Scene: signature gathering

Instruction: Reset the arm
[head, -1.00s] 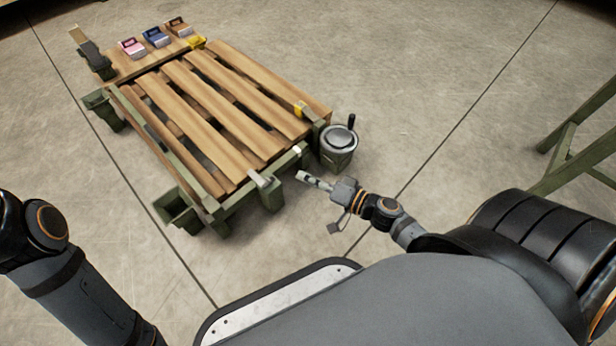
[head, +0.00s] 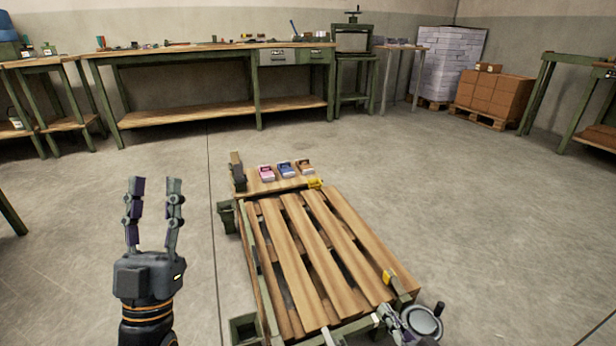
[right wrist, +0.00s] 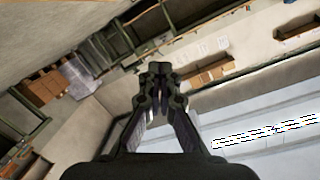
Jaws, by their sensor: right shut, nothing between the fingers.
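My left gripper (head: 154,186) stands upright at the left of the head view, its two fingers apart and pointing up, with nothing between them. My right gripper (head: 384,314) shows only partly at the bottom of the head view, by the near right corner of the slatted wooden bench (head: 318,250). In the right wrist view the right gripper's fingers (right wrist: 156,70) meet at the tips and hold nothing. The right wrist view is tilted and looks across the room, with shelving and stacked boxes behind the fingers.
Pink, blue and brown small boxes (head: 286,170) sit on the bench's far end. A long workbench (head: 190,52) lines the back wall. Open floor (head: 450,200) lies to the right.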

